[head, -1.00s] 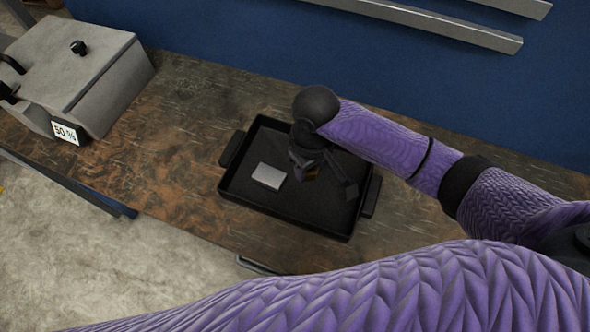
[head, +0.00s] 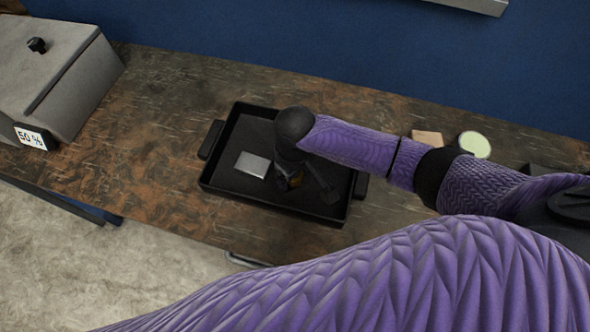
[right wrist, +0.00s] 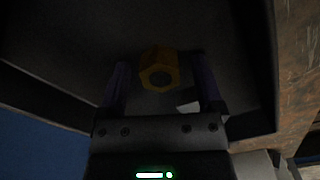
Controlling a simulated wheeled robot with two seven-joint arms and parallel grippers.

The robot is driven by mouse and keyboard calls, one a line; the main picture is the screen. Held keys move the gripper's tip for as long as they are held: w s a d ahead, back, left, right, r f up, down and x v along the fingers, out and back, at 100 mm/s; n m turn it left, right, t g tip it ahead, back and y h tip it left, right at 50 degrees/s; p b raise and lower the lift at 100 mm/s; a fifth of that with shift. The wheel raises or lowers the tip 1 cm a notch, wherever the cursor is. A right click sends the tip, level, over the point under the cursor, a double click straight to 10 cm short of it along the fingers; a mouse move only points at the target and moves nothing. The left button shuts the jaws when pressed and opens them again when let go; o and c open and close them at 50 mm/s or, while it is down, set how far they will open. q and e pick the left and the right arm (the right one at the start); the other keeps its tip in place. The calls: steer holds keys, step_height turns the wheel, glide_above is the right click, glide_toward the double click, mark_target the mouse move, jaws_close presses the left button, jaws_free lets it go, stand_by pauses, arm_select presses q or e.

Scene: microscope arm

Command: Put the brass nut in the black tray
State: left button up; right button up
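The brass nut (right wrist: 158,72) is a dull gold hexagonal ring, seen between the two fingers of my right gripper in the right wrist view, with a gap on each side. In the head view the nut (head: 294,181) is partly hidden by the gripper, over the tray's floor; it looks to be resting there, though the exact contact is too dark to tell. The black tray (head: 222,180) stands on the workbench. My right gripper (head: 305,188) is open and low inside the tray, pointing down. My left gripper is out of view.
A flat silver block (head: 252,165) lies in the tray, left of the gripper. A grey box with a label (head: 60,75) stands at the left. A tan block (head: 427,138) and a pale green disc (head: 474,144) lie behind my right arm. The bench left of the tray is clear.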

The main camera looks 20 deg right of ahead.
steer(key=shift+r, duration=0.15)
step_height(320, 180, up, 12)
steer(key=p, duration=0.4)
steer(key=shift+p, duration=0.3)
